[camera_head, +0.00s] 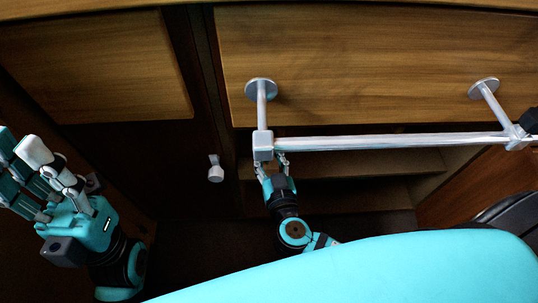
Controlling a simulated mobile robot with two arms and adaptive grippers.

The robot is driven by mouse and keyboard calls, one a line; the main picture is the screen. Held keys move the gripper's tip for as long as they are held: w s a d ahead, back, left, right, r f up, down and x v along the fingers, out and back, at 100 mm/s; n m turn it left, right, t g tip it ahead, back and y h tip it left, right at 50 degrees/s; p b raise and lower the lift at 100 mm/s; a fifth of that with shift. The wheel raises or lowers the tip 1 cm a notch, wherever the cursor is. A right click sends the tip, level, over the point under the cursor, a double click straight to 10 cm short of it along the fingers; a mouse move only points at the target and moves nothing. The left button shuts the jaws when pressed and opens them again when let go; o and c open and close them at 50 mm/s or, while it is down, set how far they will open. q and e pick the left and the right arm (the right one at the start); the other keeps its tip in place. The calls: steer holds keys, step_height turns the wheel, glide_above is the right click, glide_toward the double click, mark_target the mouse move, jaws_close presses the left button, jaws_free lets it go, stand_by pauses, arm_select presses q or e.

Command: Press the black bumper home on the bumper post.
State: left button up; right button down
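A short grey post with a rounded head (215,169) stands out from the dark upright left of the drawer; I cannot tell for sure that it is the bumper post. I cannot make out a black bumper on it. A small black piece (530,120) shows at the right picture edge, by the rail's end; I cannot tell what it is. My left gripper (28,165) is large at the left edge, apart from the post; its finger gap is unclear. My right gripper (272,163) has its fingertips apart, just below the rail's left corner block, with nothing seen between them.
A silver rail (390,141) on two round-footed brackets crosses in front of the wooden panel (380,55). Dark shelves or steps (365,194) lie below it. A wooden door panel (95,70) is at upper left. A black rounded object (510,212) is at right.

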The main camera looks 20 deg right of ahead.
mark_target(269, 165)
steer(key=shift+f, duration=0.9)
steer(key=shift+f, duration=0.25)
steer(key=shift+s+f+b, duration=0.1)
steer(key=shift+f+b, duration=0.2)
steer(key=shift+f, duration=0.25)
steer(key=c, duration=1)
jaws_free()
steer(key=shift+o, duration=0.2)
